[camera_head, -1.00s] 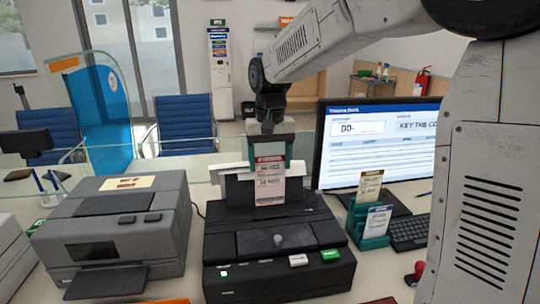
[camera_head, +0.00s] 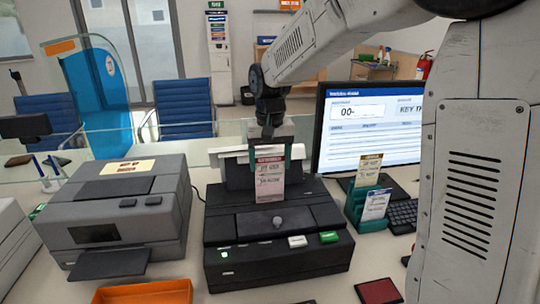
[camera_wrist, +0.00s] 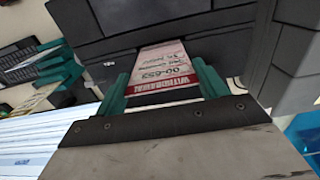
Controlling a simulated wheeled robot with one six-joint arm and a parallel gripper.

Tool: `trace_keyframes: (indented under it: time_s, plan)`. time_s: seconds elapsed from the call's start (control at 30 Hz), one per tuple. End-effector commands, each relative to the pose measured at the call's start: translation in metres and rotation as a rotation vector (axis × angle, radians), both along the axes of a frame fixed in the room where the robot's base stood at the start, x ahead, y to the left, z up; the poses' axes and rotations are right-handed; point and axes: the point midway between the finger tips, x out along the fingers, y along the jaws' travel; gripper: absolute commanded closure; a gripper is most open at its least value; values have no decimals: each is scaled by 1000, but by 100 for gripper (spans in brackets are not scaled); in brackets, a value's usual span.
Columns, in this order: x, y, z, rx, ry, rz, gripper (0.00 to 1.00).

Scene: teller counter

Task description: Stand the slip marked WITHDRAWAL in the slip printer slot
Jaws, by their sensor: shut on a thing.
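The slip with the red header (camera_head: 270,180) is upright in my gripper (camera_head: 270,153), in front of the slip printer's upper part. In the wrist view the slip (camera_wrist: 168,68) reads WITHDRAWAL, and it lies between the green fingers of my gripper (camera_wrist: 165,88). The black slip printer (camera_head: 225,222) stands on the counter with a green light at its front left. The slip's lower edge is at or just above the printer's top; I cannot tell whether it is inside the slot, as the slot is not clearly visible.
A green holder (camera_head: 368,207) with other slips stands right of the printer, by the monitor (camera_head: 370,145) and keyboard (camera_head: 403,215). A grey printer (camera_head: 120,215) stands to the left. An orange tray (camera_head: 143,292) and a dark red pad (camera_head: 378,291) lie in front.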

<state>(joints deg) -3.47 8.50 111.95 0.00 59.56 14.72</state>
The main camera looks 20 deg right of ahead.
Motion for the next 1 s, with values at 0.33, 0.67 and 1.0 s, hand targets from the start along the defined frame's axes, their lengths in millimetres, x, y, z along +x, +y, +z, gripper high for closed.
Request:
trace_keyframes:
  time_s: [0.33,0.67,1.0]
  plan:
    - [0,0,-18,0,1,0,43]
    - [0,0,-35,0,2,0,43]
    - [0,0,-51,0,1,0,43]
